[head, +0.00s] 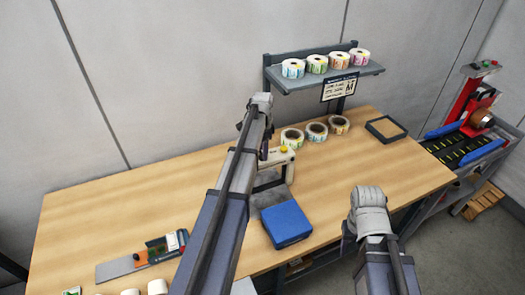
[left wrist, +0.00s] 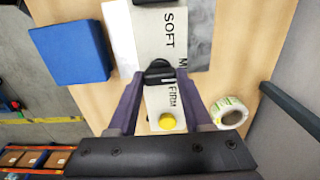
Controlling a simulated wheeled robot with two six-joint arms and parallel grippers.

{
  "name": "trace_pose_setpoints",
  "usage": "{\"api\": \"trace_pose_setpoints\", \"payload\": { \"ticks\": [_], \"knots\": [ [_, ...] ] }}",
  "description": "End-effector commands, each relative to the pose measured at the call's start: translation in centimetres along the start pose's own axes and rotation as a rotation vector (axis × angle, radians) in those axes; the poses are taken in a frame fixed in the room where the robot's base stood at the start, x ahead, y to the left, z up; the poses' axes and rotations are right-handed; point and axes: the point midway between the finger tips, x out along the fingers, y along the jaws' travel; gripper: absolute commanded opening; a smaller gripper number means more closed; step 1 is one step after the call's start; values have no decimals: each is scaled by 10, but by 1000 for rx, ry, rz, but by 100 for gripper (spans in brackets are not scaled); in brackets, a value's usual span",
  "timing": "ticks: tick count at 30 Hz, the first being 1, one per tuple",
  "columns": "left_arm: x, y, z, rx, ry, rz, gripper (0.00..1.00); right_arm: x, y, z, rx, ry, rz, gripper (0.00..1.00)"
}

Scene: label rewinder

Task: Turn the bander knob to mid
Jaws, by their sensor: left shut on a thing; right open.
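The bander is a pale machine (head: 290,167) on the table, with a yellow button (head: 284,149). In the left wrist view its pale top (left wrist: 152,32) carries the words SOFT, FIRM and a partly covered one starting with M. The black bander knob (left wrist: 158,70) sits between SOFT and FIRM. My left gripper (left wrist: 161,76) is shut on the knob, a finger on each side. In the head view my left arm hides the knob and much of the bander. My right gripper (head: 368,198) is open and empty near the table's front edge; its fingertips are hard to see.
A blue block (head: 286,222) lies in front of the bander. Label rolls (head: 316,131) stand behind it, under a shelf (head: 325,77) with more rolls. A dark-framed tray (head: 386,128) is to the right. The table's left middle is clear.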

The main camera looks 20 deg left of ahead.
Motion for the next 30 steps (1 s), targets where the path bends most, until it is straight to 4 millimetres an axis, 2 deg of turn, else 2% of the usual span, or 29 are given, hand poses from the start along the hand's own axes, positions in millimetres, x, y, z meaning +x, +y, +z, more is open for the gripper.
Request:
{"api": "trace_pose_setpoints", "payload": {
  "ticks": [1,8,20,26,30],
  "knots": [
    [0,0,0,0,-1,0,53,0,0,0,0,0,0,50],
    [0,0,0,-1,0,0,79,0,0,0,0,0,0,50],
    [-4,0,0,-1,0,0,80,-4,0,0,0,0,0,50],
    [-21,0,0,-1,0,0,80,-21,2,1,2,0,-1,50],
    [-39,0,0,-1,0,0,80,-38,4,2,4,-1,-1,50]
  ]
}}
